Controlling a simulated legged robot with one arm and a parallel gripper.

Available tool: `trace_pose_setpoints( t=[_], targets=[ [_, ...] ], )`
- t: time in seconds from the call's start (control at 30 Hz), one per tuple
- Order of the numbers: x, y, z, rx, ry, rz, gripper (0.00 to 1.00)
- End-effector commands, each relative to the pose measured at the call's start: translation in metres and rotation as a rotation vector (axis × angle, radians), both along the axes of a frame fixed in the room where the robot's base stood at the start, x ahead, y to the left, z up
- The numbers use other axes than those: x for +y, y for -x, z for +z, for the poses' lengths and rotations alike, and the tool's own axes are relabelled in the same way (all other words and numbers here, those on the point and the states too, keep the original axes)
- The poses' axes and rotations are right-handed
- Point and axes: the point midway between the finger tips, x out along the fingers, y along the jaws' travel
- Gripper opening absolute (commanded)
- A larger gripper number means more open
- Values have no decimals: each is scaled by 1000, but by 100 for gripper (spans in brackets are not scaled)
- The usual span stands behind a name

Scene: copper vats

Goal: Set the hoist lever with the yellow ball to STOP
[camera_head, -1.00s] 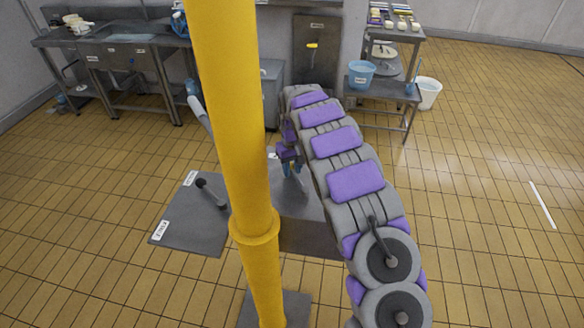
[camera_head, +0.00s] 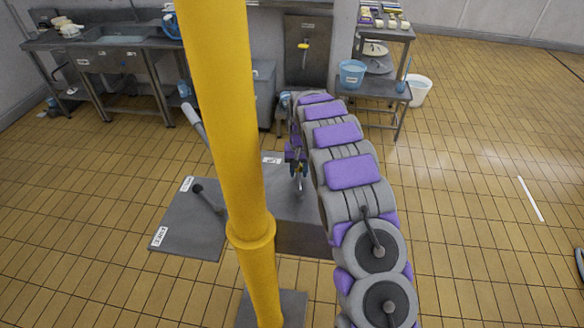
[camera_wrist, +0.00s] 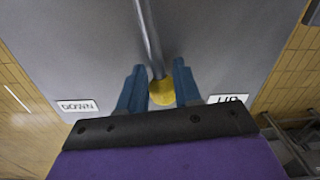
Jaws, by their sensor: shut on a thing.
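The yellow ball (camera_wrist: 162,97) of the hoist lever sits between the two blue fingers of my gripper (camera_wrist: 158,82) in the wrist view. My gripper is shut on it. The lever's metal rod (camera_wrist: 149,35) runs from the ball to the top edge of that view. A label reading DOWN (camera_wrist: 77,106) lies left of the ball and a label reading UP (camera_wrist: 229,99) lies right of it, on a grey plate (camera_wrist: 90,50). No STOP label can be made out. In the head view my gripper (camera_head: 297,170) is over the grey plate, and the ball is too small to tell.
A yellow post (camera_head: 225,120) stands left of my arm and hides part of the floor plates. A second lever with a black knob (camera_head: 198,188) is on the left plate (camera_head: 190,225). A wall panel (camera_head: 305,65), a blue bucket (camera_head: 352,74) and a shelf stand behind. Floor at right is open.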

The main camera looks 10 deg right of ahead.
Motion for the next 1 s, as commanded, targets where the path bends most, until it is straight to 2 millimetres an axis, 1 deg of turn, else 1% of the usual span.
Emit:
trace_pose_setpoints(
  t=[0.1,0.3,0.8,0.83,1.0],
  targets=[
    [-7,0,3,-5,2,-61,0],
    [-13,2,2,-6,3,-124,0],
    [-14,2,2,-8,2,-147,0],
    [-14,2,2,-8,2,-147,34],
    [-13,3,1,-5,2,-146,50]
  ],
)
